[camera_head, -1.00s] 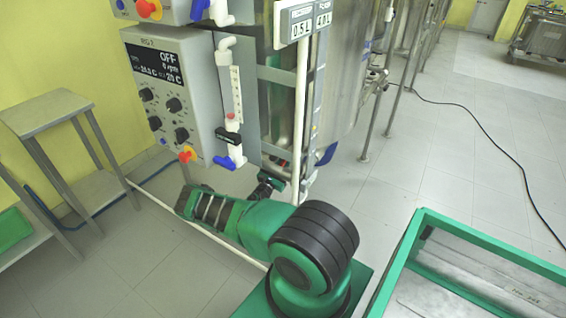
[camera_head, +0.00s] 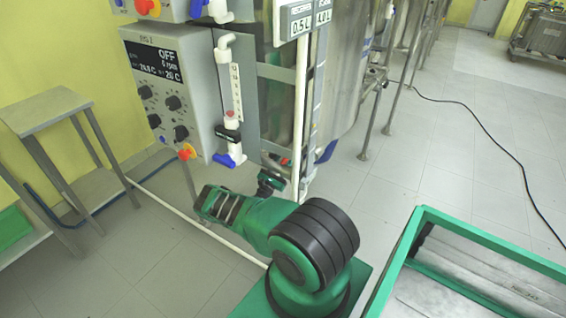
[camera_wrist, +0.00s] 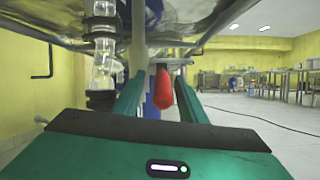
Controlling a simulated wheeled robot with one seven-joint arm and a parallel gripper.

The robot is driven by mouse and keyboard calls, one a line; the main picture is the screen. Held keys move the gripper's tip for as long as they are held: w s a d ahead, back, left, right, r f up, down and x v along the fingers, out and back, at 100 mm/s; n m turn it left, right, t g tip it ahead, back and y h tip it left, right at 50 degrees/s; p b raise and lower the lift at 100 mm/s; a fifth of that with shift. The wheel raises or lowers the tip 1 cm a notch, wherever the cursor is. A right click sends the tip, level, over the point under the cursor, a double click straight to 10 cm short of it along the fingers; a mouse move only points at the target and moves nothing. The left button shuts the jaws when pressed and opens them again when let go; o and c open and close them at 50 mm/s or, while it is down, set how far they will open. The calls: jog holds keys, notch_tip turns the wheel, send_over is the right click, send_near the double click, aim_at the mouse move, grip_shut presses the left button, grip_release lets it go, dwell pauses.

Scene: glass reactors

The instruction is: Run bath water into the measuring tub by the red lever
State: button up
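The red lever (camera_wrist: 162,90) hangs down in the middle of the wrist view, in the space between my two green fingers. In the head view a small red and dark part (camera_head: 282,160) shows low behind the white pipe; I cannot tell if it is the same lever. My gripper (camera_wrist: 160,88) is open, one finger on each side of the lever, with the right finger closer to it. I cannot tell whether either finger touches it. In the head view my gripper is small and partly hidden at the foot of the reactor frame. No measuring tub can be made out.
A clear glass fitting (camera_wrist: 103,55) hangs left of my fingers. A control box (camera_head: 170,90) reading OFF and a white valve with a blue handle (camera_head: 229,158) stand left of the pipe (camera_head: 300,110). A small table (camera_head: 45,110) stands at left. Floor at right is open, with a black cable (camera_head: 490,135).

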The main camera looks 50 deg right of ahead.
jog(key=shift+r, duration=0.5)
jog(key=r, duration=0.2)
jog(key=a+r, duration=0.1)
jog(key=shift+w+r, duration=0.25)
jog(key=shift+r, duration=0.05)
jog(key=w+a+r, duration=0.1)
jog(key=a+r, duration=0.5)
jog(key=a, duration=0.4)
jog(key=shift+w+a, duration=0.2)
jog(key=shift+a, duration=0.05)
jog(key=shift+r, duration=0.1)
